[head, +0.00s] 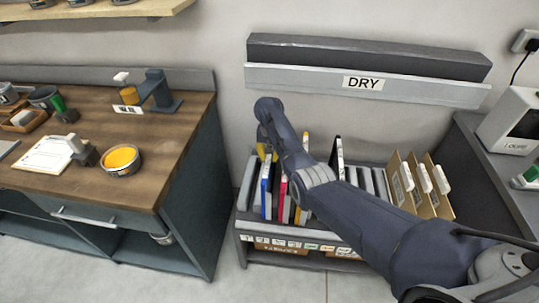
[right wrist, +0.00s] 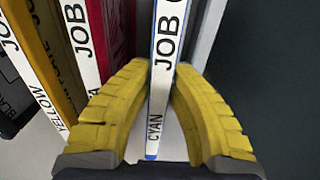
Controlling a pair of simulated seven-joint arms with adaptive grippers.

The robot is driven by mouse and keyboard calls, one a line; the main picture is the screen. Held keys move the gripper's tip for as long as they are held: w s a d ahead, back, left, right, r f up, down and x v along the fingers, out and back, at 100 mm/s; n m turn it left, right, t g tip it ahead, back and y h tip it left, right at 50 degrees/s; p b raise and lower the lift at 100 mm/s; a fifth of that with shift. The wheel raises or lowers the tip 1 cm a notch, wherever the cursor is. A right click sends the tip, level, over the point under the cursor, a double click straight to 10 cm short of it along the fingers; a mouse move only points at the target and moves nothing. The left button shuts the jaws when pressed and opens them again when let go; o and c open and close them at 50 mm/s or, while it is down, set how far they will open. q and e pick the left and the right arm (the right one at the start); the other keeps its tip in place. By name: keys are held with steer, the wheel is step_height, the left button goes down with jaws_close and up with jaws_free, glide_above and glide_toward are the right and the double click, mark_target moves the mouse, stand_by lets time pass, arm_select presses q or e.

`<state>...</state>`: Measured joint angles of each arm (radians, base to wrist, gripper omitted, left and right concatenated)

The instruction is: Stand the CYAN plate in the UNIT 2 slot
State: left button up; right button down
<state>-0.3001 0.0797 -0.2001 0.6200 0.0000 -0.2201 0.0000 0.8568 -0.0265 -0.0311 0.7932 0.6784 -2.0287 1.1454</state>
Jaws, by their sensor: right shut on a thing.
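The cyan plate (right wrist: 161,85) has a white edge with blue borders, marked JOB and CYAN. It stands upright between the two yellow fingers of my right gripper (right wrist: 157,72), which is shut on it. In the head view the cyan plate (head: 266,187) stands in the left part of the plate rack (head: 243,222). There my right gripper (head: 264,148) is at its top, partly hidden by my wrist. Its lower end is hidden in the rack. I can read no UNIT 2 label in either view. My left gripper is not in view.
A magenta-red plate (head: 283,190) and a yellow plate stand close to the right. A black plate (head: 338,158) stands farther right, beside grey dividers. Brown folders (head: 405,185) fill the rack's right end. A DRY shelf (head: 300,80) is on the wall. A wooden bench (head: 180,125) is left.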

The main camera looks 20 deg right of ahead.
steer(key=shift+f, duration=0.35)
stand_by(0.8)
steer(key=c, duration=1.3)
jaws_free()
step_height(320, 180, up, 12)
steer(key=shift+r, duration=2.5)
